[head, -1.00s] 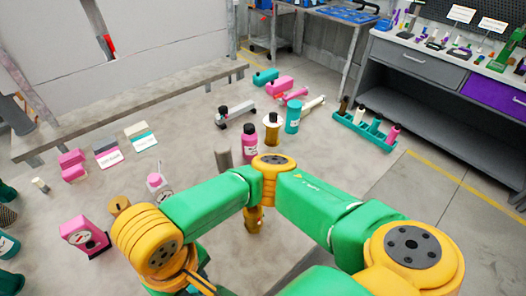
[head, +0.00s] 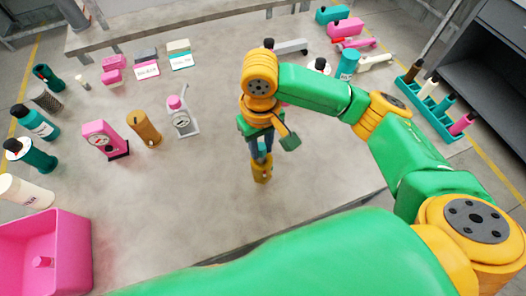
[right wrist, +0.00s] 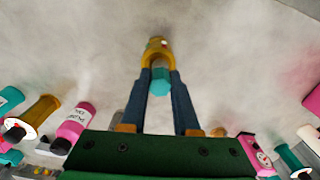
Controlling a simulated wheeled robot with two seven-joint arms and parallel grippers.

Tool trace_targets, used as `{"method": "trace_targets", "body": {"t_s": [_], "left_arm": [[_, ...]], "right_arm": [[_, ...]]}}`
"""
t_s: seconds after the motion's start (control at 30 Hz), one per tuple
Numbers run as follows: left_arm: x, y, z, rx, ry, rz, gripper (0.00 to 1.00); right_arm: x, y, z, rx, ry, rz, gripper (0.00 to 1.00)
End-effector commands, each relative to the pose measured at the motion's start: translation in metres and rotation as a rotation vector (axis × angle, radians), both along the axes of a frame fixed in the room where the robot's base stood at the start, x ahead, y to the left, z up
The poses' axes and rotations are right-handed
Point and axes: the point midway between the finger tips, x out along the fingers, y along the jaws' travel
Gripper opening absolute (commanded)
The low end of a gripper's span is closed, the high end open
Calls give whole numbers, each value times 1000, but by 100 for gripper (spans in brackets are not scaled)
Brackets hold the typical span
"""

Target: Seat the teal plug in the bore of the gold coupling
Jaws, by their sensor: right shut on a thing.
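My right gripper (head: 262,172) reaches down over the bare middle of the table, dark fingers ending in yellow tips. In the right wrist view its fingers (right wrist: 157,58) are closed around a teal plug (right wrist: 160,84), whose near end sticks up between them. In the head view the fingers mostly hide the plug. A brownish-gold cylinder, apparently the gold coupling (head: 146,130), stands tilted-looking to the left of the gripper, well apart from it. Its bore is not clear from here. My left gripper is not in view.
A pink gauge (head: 104,138) and a grey stand with a pink top (head: 181,118) flank the gold cylinder. Teal bottles (head: 36,122) and a pink bin (head: 42,255) line the left. A teal rack (head: 428,108) stands right. The table around the gripper is clear.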

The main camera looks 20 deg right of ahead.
Motion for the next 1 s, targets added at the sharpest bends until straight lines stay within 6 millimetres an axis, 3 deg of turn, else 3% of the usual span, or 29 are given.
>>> {"method": "trace_targets", "body": {"t_s": [0.2,0.53,0.57,0.67,1.0], "left_arm": [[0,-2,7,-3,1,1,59],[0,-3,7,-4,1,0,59],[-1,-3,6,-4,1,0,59],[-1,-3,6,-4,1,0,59],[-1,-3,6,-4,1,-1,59]], "right_arm": [[5,-5,-36,-2,2,1,0],[5,-5,-41,-1,0,1,0],[5,-5,-41,-1,-1,1,35],[5,-5,-41,-1,0,1,59],[5,-5,-37,-1,-2,1,59]]}}
